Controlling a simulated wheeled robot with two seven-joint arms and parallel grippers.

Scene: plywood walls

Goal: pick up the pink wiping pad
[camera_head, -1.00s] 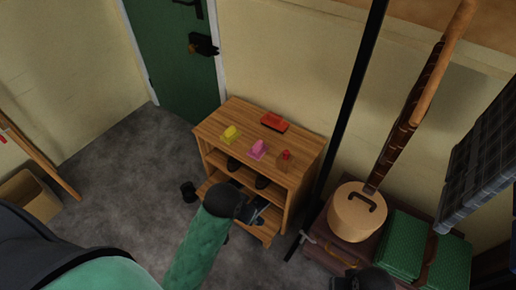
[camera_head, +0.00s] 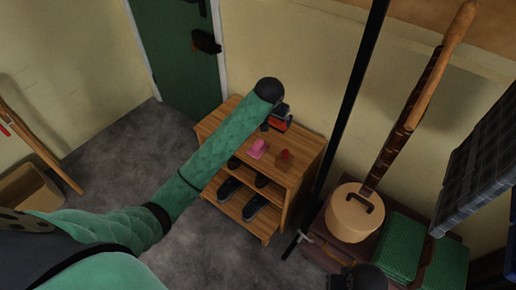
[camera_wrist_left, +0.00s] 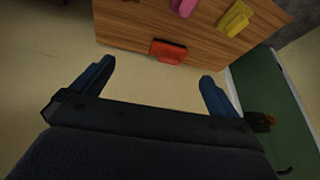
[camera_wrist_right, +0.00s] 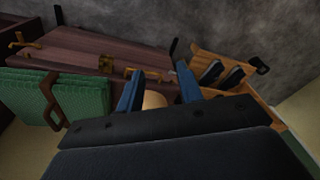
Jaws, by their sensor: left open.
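The pink wiping pad (camera_head: 257,149) lies on top of the wooden shelf unit (camera_head: 304,165); the left wrist view shows it at the top edge (camera_wrist_left: 184,7). A red pad (camera_wrist_left: 168,52) and a yellow pad (camera_wrist_left: 235,18) lie on the same top; my left arm hides the yellow one in the head view. My left gripper (camera_wrist_left: 156,72) is open and empty. In the head view it is over the back of the top, by the red pad and beyond the pink pad. My right gripper (camera_wrist_right: 160,70) has its fingers apart, with nothing seen held.
A small red item (camera_head: 285,156) is right of the pink pad. Dark shoes (camera_head: 254,207) stand on the shelves below. A black pole (camera_head: 345,125) rises right of the unit. A green door (camera_head: 178,60) is behind.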

